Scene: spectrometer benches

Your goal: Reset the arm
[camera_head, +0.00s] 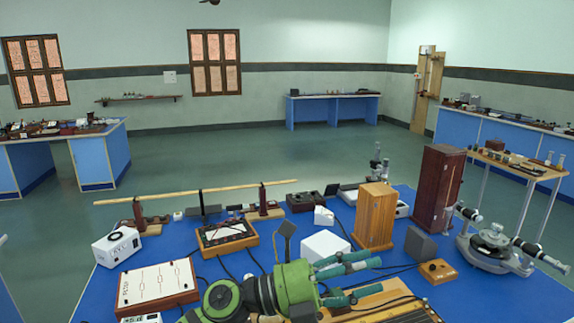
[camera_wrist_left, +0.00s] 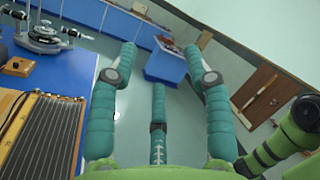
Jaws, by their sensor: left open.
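My left gripper (camera_head: 358,274) is green with teal padded fingers. It is over the front middle of the blue bench (camera_head: 500,297) and points right in the head view. In the left wrist view its three fingers (camera_wrist_left: 160,66) are spread apart, with nothing between them. Beyond the fingertips are the grey floor and other benches. Part of the green arm hides the bench's front edge. My right gripper is in neither view.
A wooden ridged board (camera_head: 395,308) lies close beside the fingers. A white box (camera_head: 325,246), a wooden box (camera_head: 374,217), a tall dark red cabinet (camera_head: 438,188) and a spectrometer (camera_head: 495,245) stand around. Bare blue bench top lies at the right front.

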